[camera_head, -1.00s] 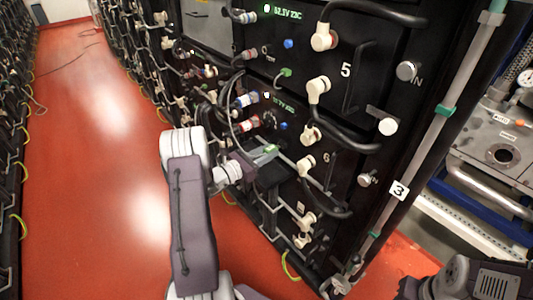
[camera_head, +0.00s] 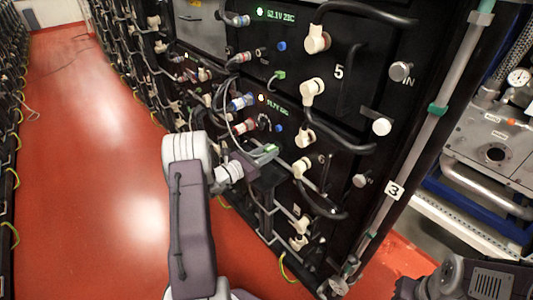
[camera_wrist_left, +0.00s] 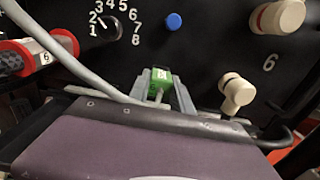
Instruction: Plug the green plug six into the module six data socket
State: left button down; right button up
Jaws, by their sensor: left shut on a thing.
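The green plug six (camera_head: 264,151) is held at the tips of my left gripper (camera_head: 262,153), in front of the module six panel (camera_head: 310,135). In the left wrist view the green plug (camera_wrist_left: 160,80) sits between the two grey fingers (camera_wrist_left: 161,93), with its thin cable running back toward the gripper. Its front end is close to the black panel, below the blue button (camera_wrist_left: 173,21) and dial (camera_wrist_left: 112,22). I cannot tell whether it touches the panel. The data socket is not visible; the plug and fingers cover that area.
A grey cable (camera_wrist_left: 75,60) crosses left of the plug. A red-ringed connector (camera_wrist_left: 38,52) is at left, and cream elbow connectors (camera_wrist_left: 236,92) are at right. Module five above has a green plug (camera_head: 279,75) seated. Red floor aisle (camera_head: 90,130) is clear at left.

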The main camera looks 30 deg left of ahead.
pick_arm(q)
jog(key=shift+r, duration=0.1)
jog(key=c, duration=1.2)
grip_release()
jog(key=shift+o, duration=0.7)
jog(key=shift+w+d, duration=0.1)
jog(key=shift+w, duration=0.05)
jog(key=p+v, duration=0.1)
jog(key=v, duration=0.8)
jog(key=shift+p, duration=0.4)
